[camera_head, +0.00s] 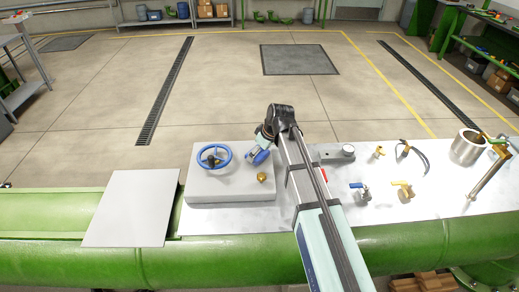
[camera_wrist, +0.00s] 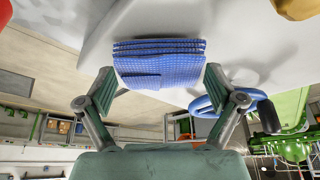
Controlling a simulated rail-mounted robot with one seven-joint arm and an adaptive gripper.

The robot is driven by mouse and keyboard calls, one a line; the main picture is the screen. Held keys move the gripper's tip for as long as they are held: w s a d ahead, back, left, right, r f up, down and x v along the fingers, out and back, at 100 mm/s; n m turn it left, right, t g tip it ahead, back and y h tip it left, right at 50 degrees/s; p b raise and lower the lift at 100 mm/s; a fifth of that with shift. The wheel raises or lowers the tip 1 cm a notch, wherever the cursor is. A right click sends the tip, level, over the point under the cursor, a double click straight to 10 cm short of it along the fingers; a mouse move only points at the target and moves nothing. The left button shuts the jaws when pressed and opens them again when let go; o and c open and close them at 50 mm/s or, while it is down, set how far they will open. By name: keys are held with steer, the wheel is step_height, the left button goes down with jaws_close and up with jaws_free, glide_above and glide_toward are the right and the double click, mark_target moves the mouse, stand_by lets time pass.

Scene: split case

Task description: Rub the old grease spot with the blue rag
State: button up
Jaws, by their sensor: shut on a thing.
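My gripper (camera_head: 256,152) is over the right back part of the grey block (camera_head: 215,187). It is shut on the blue rag (camera_head: 262,157), a small patch of which shows beside the fingers. In the wrist view the rag (camera_wrist: 160,68) is a folded, checked blue pad between the two fingers (camera_wrist: 160,92), with its folded edges facing the pale surface. Whether the rag touches that surface, I cannot tell. I cannot make out the grease spot clearly in either view; the rag and arm hide part of the block.
A blue handwheel (camera_head: 228,158) stands on the block left of my gripper, and a brass fitting (camera_head: 262,178) stands in front.

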steer(key=w, duration=0.1)
steer(key=w+f, duration=0.1)
steer(key=w, duration=0.1)
steer(key=shift+a+f, duration=0.15)
steer(key=shift+f, duration=0.05)
steer(key=shift+c, duration=0.4)
steer(key=shift+w+a, duration=0.15)
steer(key=shift+w, duration=0.95)
steer(key=shift+w+a, duration=0.1)
steer(key=shift+w, duration=0.95)
steer(key=shift+w+a+r, duration=0.1)
steer(key=shift+w, duration=0.1)
steer(key=shift+s+d, duration=0.25)
steer(key=shift+s, duration=0.8)
steer(key=shift+s+d, duration=0.15)
steer(key=shift+s, duration=1.35)
steer(key=shift+s+d, duration=0.15)
steer(key=shift+s, duration=1.3)
steer(key=shift+w+r+p, duration=0.2)
steer(key=shift+r+p, duration=1.8)
steer(key=shift+r, duration=2.05)
steer(key=shift+f, duration=0.1)
